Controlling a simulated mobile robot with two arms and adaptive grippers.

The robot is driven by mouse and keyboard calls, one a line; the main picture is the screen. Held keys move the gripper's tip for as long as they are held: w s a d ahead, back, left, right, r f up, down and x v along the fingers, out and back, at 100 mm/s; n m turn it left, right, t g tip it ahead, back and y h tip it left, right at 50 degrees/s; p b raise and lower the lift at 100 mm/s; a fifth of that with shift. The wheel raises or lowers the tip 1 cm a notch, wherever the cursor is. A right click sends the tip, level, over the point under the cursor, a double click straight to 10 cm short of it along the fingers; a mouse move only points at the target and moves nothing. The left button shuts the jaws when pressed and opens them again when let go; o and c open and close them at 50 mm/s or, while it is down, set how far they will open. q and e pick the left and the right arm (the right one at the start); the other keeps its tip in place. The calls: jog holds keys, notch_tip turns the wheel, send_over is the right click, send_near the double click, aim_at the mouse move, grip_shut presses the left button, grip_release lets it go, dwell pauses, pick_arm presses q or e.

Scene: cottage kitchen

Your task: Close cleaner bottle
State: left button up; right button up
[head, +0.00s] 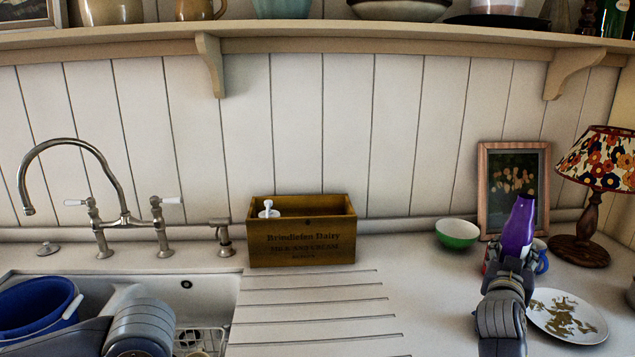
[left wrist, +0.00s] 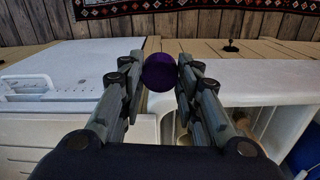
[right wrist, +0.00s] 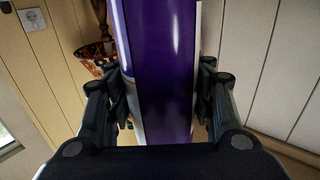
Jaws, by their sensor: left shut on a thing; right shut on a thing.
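The cleaner bottle (head: 518,228) is purple and stands roughly upright, slightly tilted, above the right part of the counter. My right gripper (head: 512,262) is shut on it; the right wrist view shows its purple body (right wrist: 160,70) between the fingers. The bottle's top end is too small to make out in the head view. In the left wrist view my left gripper (left wrist: 160,82) is shut on a round dark purple cap (left wrist: 159,72) at its fingertips. In the head view only my left arm shows, at the lower left; its fingers are out of frame.
A wooden dairy crate (head: 303,257) with a white pump top inside stands against the wall. A green bowl (head: 457,234), a patterned plate (head: 567,316), a framed picture (head: 513,165) and a lamp (head: 592,200) surround the bottle. A blue bucket (head: 35,310) sits in the sink. The middle counter is clear.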

jog(key=s+a+f+n+t+y, duration=0.1)
jog(key=s+a+f+n+y, duration=0.2)
jog(key=s+a, duration=0.9)
jog(key=s+a+f+n+t+y, duration=0.2)
jog(key=s+a+f+n+y, duration=0.2)
jog(key=s+a, duration=0.8)
notch_tip(320, 180, down, 2)
jog(key=y, duration=0.3)
jog(key=s+a+f+n+g+y, duration=0.2)
jog(key=a+n+g+y, duration=0.2)
jog(key=a+n+y, duration=0.4)
jog(key=a+y, duration=0.4)
jog(key=a, duration=0.2)
jog(key=shift+f, duration=0.1)
pick_arm(q)
jog(key=w+d+r+n, duration=0.7)
jog(key=d+r, duration=0.4)
jog(key=d+r+n, duration=0.9)
jog(key=d+r, duration=0.3)
jog(key=r, duration=0.2)
jog(key=shift+s+d, duration=0.25)
jog(key=shift+s, duration=0.05)
